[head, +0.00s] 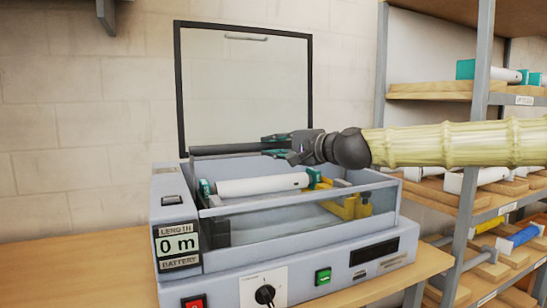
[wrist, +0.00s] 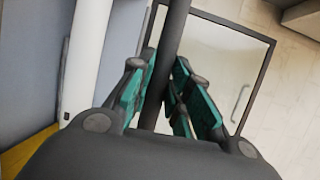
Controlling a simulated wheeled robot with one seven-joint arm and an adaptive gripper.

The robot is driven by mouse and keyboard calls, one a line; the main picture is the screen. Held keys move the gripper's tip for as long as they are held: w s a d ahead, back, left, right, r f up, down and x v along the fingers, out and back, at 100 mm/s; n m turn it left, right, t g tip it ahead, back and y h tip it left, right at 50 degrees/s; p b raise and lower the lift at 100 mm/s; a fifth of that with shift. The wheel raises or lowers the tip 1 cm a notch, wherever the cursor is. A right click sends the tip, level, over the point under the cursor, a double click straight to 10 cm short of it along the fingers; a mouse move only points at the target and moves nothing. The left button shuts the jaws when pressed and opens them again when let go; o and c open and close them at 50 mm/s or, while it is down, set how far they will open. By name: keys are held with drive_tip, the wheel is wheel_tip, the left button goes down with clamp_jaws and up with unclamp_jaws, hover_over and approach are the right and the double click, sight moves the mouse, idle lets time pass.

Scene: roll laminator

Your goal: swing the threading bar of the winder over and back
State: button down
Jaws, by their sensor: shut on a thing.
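The winder (head: 325,276) is a grey machine on a wooden bench, with its framed clear lid (head: 245,90) standing up at the back. A dark round bar (head: 225,149), which looks like the threading bar, lies across the rear of the open top. My gripper (head: 276,145) reaches in from the right and is shut on this bar near its right part. In the wrist view the bar (wrist: 176,25) runs between the teal finger pads (wrist: 160,88). The bar's right end is hidden behind my gripper in the head view.
A white roll (head: 262,186) with teal ends lies in front of the bar, and it shows at left in the wrist view (wrist: 85,55). Yellow brackets (head: 355,207) stand at the right inside. Shelves (head: 430,87) with rolls stand at right. The bench (head: 75,265) is clear at left.

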drive_tip(key=shift+t+y, duration=0.3)
drive_tip(key=shift+s+d+f+b, duration=0.25)
drive_tip(key=shift+s+f+b, duration=0.25)
drive_tip(key=shift+s+b, duration=0.25)
drive_tip(key=shift+s+d+f+b, duration=0.3)
drive_tip(key=shift+s+f+b, duration=0.2)
drive_tip(key=shift+s+b, duration=0.25)
drive_tip(key=shift+s+d+f+b, duration=0.25)
drive_tip(key=shift+s+f+b, duration=0.35)
drive_tip(key=shift+b, duration=0.25)
drive_tip(key=shift+s+d+f, duration=0.2)
drive_tip(key=shift+s+f, duration=0.45)
drive_tip(key=shift+s, duration=0.25)
drive_tip(key=shift+b, duration=0.3)
drive_tip(key=c, duration=1.3)
unclamp_jaws()
drive_tip(key=shift+f, duration=0.1)
drive_tip(key=shift+c, duration=0.2)
drive_tip(key=shift+d, duration=0.1)
drive_tip(key=shift+w+d+r, duration=0.1)
drive_tip(key=shift+r, duration=0.3)
